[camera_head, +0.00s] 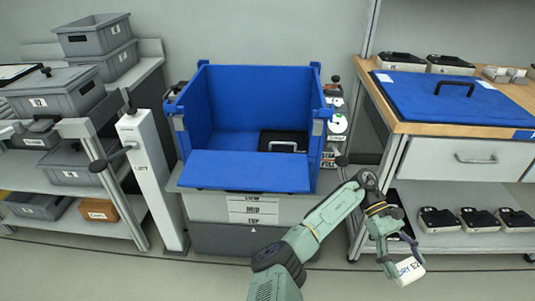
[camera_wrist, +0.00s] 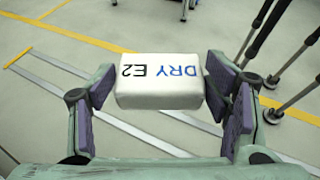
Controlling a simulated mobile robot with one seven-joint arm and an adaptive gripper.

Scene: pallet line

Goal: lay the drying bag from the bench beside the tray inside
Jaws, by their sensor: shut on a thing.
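The drying bag is a small white block marked "DRY E2" (camera_wrist: 160,82). In the wrist view it sits between the two purple-padded fingers. My gripper (camera_head: 393,258) is shut on the bag, and in the head view it holds the bag (camera_head: 410,271) in the air at the lower right, in front of the right bench. The blue box (camera_head: 234,100) stands open in the middle with its front flap folded down. A black tray with a light handle (camera_head: 283,141) lies inside, at the right rear. The box floor nearest the flap is hidden.
The wooden bench (camera_head: 427,128) at right bears a blue lid with a black handle (camera_head: 440,95) and black devices. A grey post (camera_head: 148,180) and shelves with grey bins (camera_head: 62,95) stand at left. Box floor left of the tray looks clear.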

